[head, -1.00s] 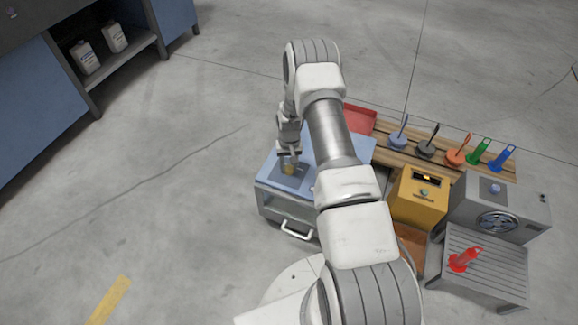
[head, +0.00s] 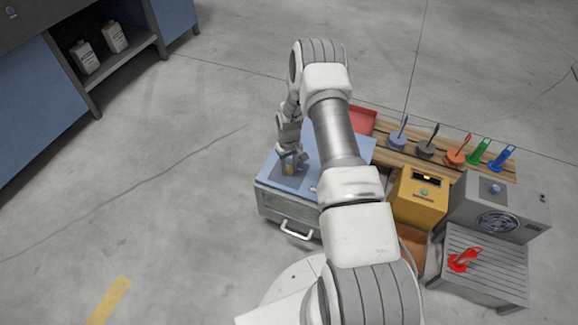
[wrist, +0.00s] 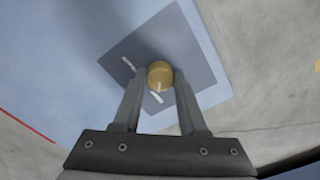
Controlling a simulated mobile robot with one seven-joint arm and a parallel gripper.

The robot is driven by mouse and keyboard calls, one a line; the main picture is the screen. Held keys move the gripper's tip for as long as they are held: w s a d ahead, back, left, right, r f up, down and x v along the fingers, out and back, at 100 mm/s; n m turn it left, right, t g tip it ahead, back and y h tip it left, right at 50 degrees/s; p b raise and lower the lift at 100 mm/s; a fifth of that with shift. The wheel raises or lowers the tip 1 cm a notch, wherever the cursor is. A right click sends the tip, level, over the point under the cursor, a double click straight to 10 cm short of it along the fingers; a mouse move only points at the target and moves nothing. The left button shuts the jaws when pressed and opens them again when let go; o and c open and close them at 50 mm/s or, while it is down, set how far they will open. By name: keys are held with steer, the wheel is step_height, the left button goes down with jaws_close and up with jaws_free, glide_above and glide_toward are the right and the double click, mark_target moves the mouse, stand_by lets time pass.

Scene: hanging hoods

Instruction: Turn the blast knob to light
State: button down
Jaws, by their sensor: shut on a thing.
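The blast knob is a round tan-yellow knob (wrist: 160,72) on a dark square plate (wrist: 190,55), on top of the blue cabinet (head: 325,150). My gripper (wrist: 159,76) is shut on the knob, one finger on each side. In the head view, my gripper (head: 290,160) reaches down to the knob (head: 289,170) from above. A pale pointer line shows on the knob's lower side in the wrist view, toward one white mark (wrist: 155,97). A second white mark (wrist: 128,63) lies left of the knob. Any lettering is too small to read.
Right of the cabinet stand a yellow box with a display (head: 418,195) and a grey unit with a round fan grille (head: 497,208). A red tool (head: 463,260) lies on a slatted grey table. A wooden rack (head: 380,158) holds several coloured tools behind. Open floor lies left.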

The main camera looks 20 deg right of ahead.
mark_target(289, 168)
steer(key=shift+c, duration=2.2)
jaws_free()
steer(key=shift+r, duration=0.1)
step_height(289, 168, up, 17)
steer(key=p, duration=0.6)
steer(key=shift+r, duration=0.15)
